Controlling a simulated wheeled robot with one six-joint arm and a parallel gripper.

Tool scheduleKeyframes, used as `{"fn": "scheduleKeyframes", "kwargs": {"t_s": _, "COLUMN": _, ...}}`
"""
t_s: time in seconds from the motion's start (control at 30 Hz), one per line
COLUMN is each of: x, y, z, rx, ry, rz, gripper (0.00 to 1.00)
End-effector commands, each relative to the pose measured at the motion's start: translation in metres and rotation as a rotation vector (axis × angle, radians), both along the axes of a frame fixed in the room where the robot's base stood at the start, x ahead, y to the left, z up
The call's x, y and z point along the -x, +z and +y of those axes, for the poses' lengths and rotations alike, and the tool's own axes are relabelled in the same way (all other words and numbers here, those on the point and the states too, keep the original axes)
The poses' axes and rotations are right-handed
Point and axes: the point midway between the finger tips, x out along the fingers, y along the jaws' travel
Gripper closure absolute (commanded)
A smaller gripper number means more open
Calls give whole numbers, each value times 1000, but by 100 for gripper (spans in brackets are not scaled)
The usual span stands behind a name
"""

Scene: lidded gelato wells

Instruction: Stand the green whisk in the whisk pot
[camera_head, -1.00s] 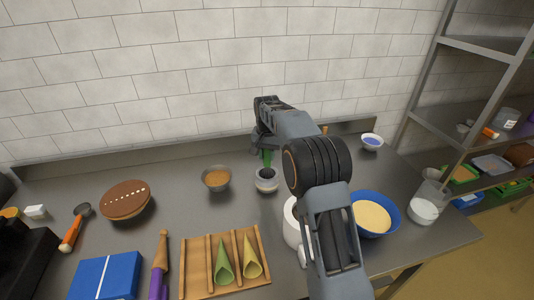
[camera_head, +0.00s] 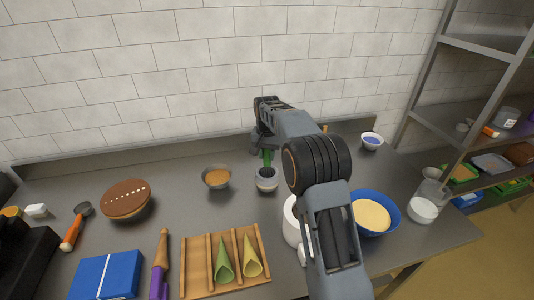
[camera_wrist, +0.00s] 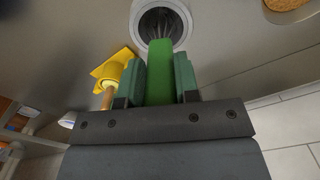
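The green whisk (camera_head: 267,158) hangs upright, handle up, at the small grey whisk pot (camera_head: 267,186) on the counter. In the wrist view the green handle (camera_wrist: 160,62) lies between my two finger pads, and the wires reach over the pot's dark round mouth (camera_wrist: 184,14). The wires appear to be within the rim; how deep they go cannot be told. My gripper (camera_head: 264,148) is shut on the handle, above the pot.
A bowl of brown contents (camera_head: 216,178) stands just left of the pot. A white container (camera_head: 290,222) and a blue bowl (camera_head: 391,198) stand to the right, partly behind my arm. A wooden cone rack (camera_head: 197,277) lies in front. A yellow object (camera_wrist: 112,70) shows near the fingers.

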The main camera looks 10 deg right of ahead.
Motion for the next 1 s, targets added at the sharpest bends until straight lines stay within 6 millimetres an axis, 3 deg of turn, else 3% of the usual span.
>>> {"fn": "scheduleKeyframes", "kwargs": {"t_s": 0.33, "x": 0, "y": 0, "z": 0, "rx": 0, "ry": 0, "rz": 0, "gripper": 41}}
{"fn": "scheduleKeyframes", "kwargs": {"t_s": 0.67, "x": 0, "y": 5, "z": 0, "rx": 0, "ry": 0, "rz": 0, "gripper": 41}}
{"fn": "scheduleKeyframes", "kwargs": {"t_s": 1.0, "x": 0, "y": 42, "z": 0, "rx": 0, "ry": 0, "rz": 0, "gripper": 41}}
